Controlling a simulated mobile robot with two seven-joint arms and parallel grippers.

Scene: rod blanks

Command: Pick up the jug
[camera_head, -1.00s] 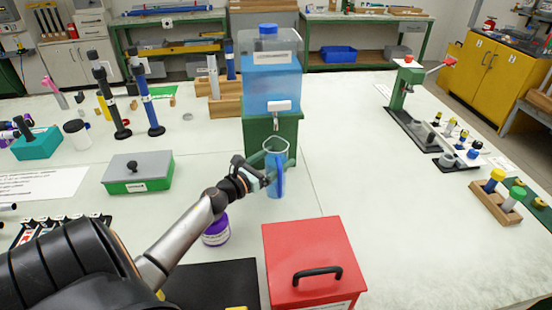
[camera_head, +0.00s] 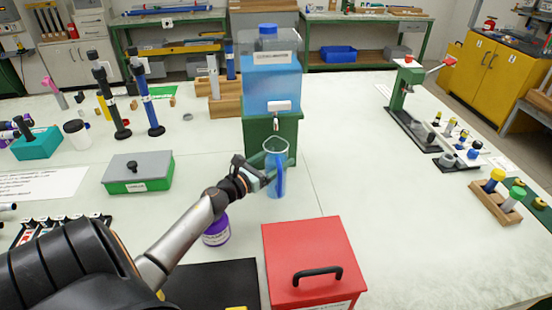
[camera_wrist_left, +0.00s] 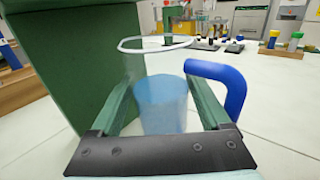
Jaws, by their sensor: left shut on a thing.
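The jug (camera_head: 277,180) is clear and tall, with a blue handle and blue in its lower part. It is upright in front of the green stand under the water tank. In the left wrist view the jug (camera_wrist_left: 160,100) is between the two green fingers, with its blue handle on the right. My left gripper (camera_head: 272,172) is shut on the jug's body. I cannot tell whether the jug's base touches the table. My right gripper is not in view.
The tank (camera_head: 271,80) with a tap stands on a green stand (camera_head: 256,132) just behind the jug. A red box (camera_head: 314,255) and a purple-labelled jar (camera_head: 216,232) are close in front. The table right of the jug is clear.

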